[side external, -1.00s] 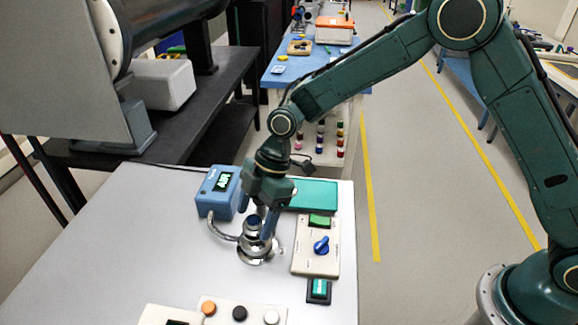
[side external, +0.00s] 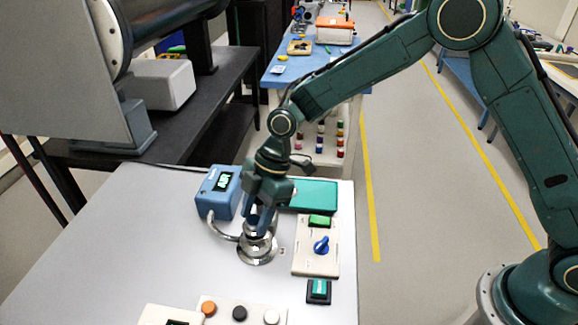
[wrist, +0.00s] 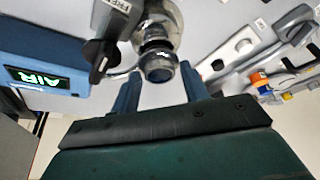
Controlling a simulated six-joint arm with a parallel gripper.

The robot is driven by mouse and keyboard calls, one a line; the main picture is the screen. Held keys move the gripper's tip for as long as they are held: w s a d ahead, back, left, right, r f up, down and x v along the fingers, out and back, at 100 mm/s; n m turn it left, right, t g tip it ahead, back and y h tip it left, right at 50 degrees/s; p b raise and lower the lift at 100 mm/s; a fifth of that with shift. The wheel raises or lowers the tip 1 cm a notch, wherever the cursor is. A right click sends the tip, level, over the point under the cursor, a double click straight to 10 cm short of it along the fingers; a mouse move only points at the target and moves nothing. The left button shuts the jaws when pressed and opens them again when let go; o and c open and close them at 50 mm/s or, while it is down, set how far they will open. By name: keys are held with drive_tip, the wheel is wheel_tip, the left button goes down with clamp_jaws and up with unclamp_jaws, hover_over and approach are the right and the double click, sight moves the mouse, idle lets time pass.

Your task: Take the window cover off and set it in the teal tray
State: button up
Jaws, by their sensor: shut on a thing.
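My gripper (side external: 260,226) points down over the round metal fitting (side external: 257,252) on the pale bench, and its fingers are shut on the window cover.
A blue meter box (side external: 217,190) with a lit display stands left of the fitting, and a hose runs from it to the fitting. A cream panel (side external: 316,262) with a blue knob is on the right. Button boxes are in front. The bench's left side is clear.

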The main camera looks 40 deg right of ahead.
drive_tip(key=shift+r, duration=0.1)
wheel_tip(320, 180, up, 20)
idle(0.7)
drive_tip(key=shift+d, duration=0.1)
idle(0.4)
hover_over(318, 196)
drive_tip(key=d, duration=0.2)
drive_tip(key=f, duration=0.5)
drive_tip(key=shift+a+f, duration=0.15)
drive_tip(key=shift+a, duration=0.05)
drive_tip(key=shift+f, duration=0.1)
wheel_tip(318, 196, down, 16)
drive_tip(key=shift+r, duration=0.2)
drive_tip(key=shift+f, duration=0.1)
drive_tip(key=shift+f, duration=2)
